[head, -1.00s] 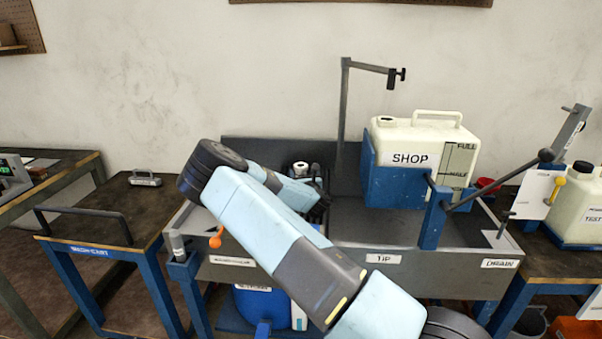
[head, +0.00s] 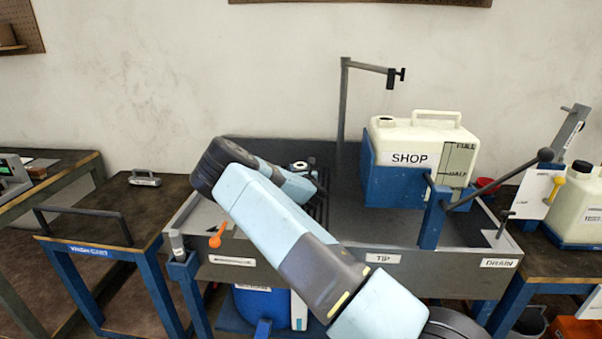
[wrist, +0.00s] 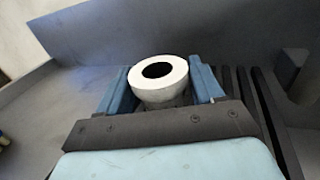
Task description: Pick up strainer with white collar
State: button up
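The strainer's white collar (wrist: 174,92) shows in the wrist view as a thick upright ring with a dark hole. The strainer body below it is mostly hidden by my gripper. My gripper (wrist: 160,88) has its blue fingers spread, one on the left and one on the right of the strainer, close to the collar. No firm contact can be made out. In the head view the white top of the strainer (head: 300,165) shows just beyond my wrist, at the left part of the grey sink bench. My arm hides much of the gripper there.
A dark slatted rack (wrist: 262,105) lies right of the strainer, and a grey back wall (wrist: 210,30) rises behind it. The SHOP tank (head: 412,140) in its blue cradle stands to the right, near a grey post (head: 342,115). An orange-handled valve (head: 219,236) is at the front left.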

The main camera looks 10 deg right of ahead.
jog(key=c, duration=0.6)
jog(key=shift+r, duration=0.1)
